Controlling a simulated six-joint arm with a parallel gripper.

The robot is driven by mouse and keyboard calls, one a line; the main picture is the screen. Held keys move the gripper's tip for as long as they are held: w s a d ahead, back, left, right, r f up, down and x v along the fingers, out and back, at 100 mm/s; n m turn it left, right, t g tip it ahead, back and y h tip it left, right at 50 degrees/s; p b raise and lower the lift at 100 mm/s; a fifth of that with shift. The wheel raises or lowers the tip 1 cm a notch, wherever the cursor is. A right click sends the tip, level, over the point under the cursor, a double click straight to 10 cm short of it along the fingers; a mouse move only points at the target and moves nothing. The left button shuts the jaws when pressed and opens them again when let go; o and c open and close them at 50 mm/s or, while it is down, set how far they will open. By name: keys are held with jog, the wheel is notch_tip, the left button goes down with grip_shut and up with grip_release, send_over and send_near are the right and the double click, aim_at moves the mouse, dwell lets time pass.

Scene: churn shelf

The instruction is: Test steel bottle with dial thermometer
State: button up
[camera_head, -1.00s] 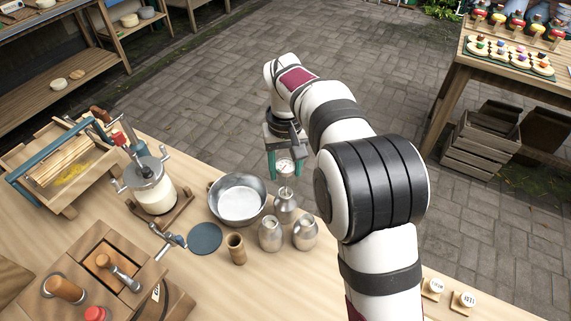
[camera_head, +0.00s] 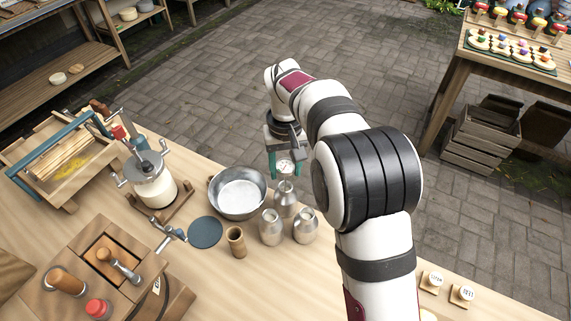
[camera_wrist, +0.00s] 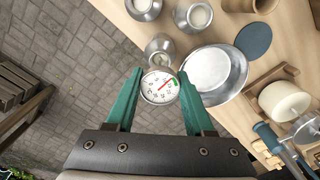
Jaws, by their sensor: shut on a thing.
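My gripper (camera_head: 285,166) is shut on the dial thermometer (camera_head: 285,168), with its teal fingers on either side of the round white dial. In the wrist view the dial (camera_wrist: 160,87) faces the camera and shows a red needle and a green mark. It hangs just above the rearmost steel bottle (camera_head: 286,203), whose mouth is partly hidden below the dial. Whether the stem is inside the mouth I cannot tell. Two more steel bottles, one at left (camera_head: 270,229) and one at right (camera_head: 305,227), stand upright in front of it.
A metal bowl (camera_head: 238,194) stands left of the bottles, with a wooden cup (camera_head: 236,242) and a dark round disc (camera_head: 205,232) near it. A churn jar (camera_head: 155,187) and wooden boxes fill the table's left. The table's back edge lies close behind the rear bottle.

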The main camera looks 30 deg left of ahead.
aim_at(286, 184)
jog(key=shift+f, duration=3.15)
jog(key=o, duration=1.1)
jog(key=c, duration=0.3)
jog(key=shift+c, duration=0.2)
jog(key=shift+r, duration=0.1)
jog(key=shift+r, duration=2.5)
